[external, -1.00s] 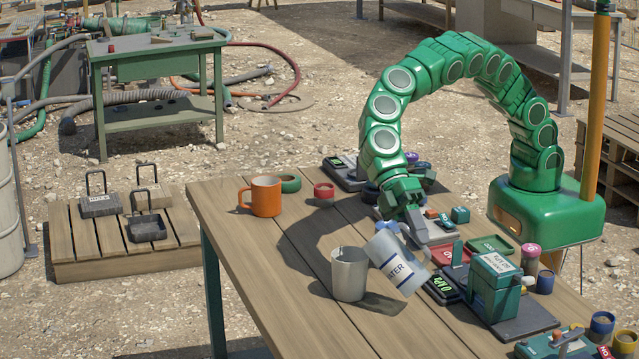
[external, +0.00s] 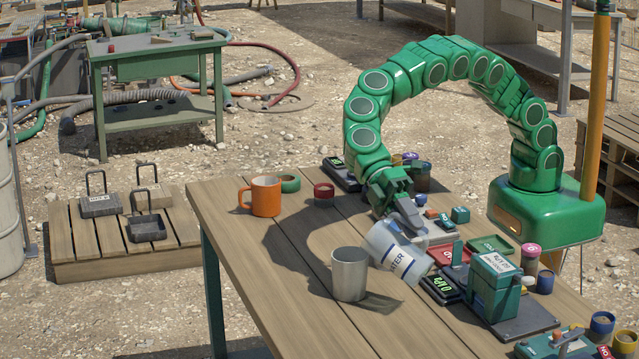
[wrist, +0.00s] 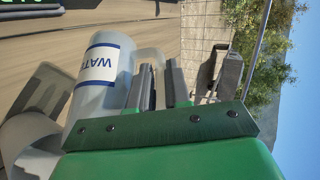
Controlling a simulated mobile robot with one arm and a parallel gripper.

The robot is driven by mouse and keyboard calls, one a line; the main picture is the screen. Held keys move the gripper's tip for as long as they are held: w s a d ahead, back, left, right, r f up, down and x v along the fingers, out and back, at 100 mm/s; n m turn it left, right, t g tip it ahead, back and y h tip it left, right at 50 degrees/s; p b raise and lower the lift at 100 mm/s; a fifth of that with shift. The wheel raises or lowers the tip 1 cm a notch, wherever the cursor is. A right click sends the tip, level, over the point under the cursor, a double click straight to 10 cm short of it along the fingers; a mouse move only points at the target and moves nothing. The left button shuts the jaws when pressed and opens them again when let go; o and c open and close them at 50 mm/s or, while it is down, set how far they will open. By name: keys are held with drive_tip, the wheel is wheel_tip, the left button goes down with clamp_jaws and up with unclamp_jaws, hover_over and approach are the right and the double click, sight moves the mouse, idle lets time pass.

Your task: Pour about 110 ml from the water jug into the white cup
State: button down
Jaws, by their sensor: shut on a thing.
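The water jug (external: 394,256) is pale with a blue-edged label and is tilted strongly, its mouth end up and left, close to the white cup's right rim. My gripper (external: 405,212) is shut on the jug's handle; the wrist view shows the fingers (wrist: 168,88) at the handle and the jug (wrist: 104,65) beside them. The white cup (external: 349,277) looks greyish and stands upright on the table, left of the jug. I cannot see the water level in either, and no stream is visible.
An orange mug (external: 262,196) and a red-rimmed cup (external: 324,194) stand farther back on the wooden table (external: 270,290). Scales, trays and a green box (external: 494,288) crowd the right side. The table's left front is clear.

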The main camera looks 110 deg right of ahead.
sight(390, 228)
drive_tip(key=shift+w+d+r+y, duration=0.25)
drive_tip(key=shift+r+y, duration=0.05)
drive_tip(key=shift+w+d+r+g+y+p, duration=0.1)
drive_tip(key=shift+d+r+g+y+p, duration=0.1)
drive_tip(key=shift+g+y+p, duration=0.1)
drive_tip(key=shift+w+r+p, duration=0.1)
drive_tip(key=shift+r+p, duration=0.05)
drive_tip(key=shift+p, duration=0.15)
drive_tip(key=shift+w+d+r+m+g+y+p, duration=0.15)
drive_tip(key=shift+w+d+r+m+y+p, duration=0.15)
drive_tip(key=shift+w+d+y, duration=0.25)
drive_tip(key=shift+w+d+r+m+g+y+p, duration=0.2)
drive_tip(key=shift+w+d+r+y, duration=0.15)
drive_tip(key=shift+d, duration=0.35)
idle(1.3)
drive_tip(key=shift+s+a+f+n+h, duration=0.15)
drive_tip(key=shift+s+a+f+h, duration=0.25)
drive_tip(key=shift+s+a, duration=0.15)
drive_tip(key=shift+s+a+f+n+h, duration=0.15)
drive_tip(key=shift+s+a+f+h, duration=0.1)
drive_tip(key=shift+s+a+h, duration=0.3)
drive_tip(key=shift+s+a+f+n+t+h, duration=0.3)
drive_tip(key=shift+s+a+f+t+h, duration=0.15)
drive_tip(key=shift+a+f+t+h, duration=0.3)
drive_tip(key=shift+s+a+f+t+h+b, duration=0.2)
drive_tip(key=shift+f+h, duration=0.1)
drive_tip(key=shift+f, duration=0.15)
drive_tip(key=shift+s+a+f+t+h+b, duration=0.1)
drive_tip(key=shift+a+f+h, duration=0.1)
drive_tip(key=shift+f+h, duration=0.15)
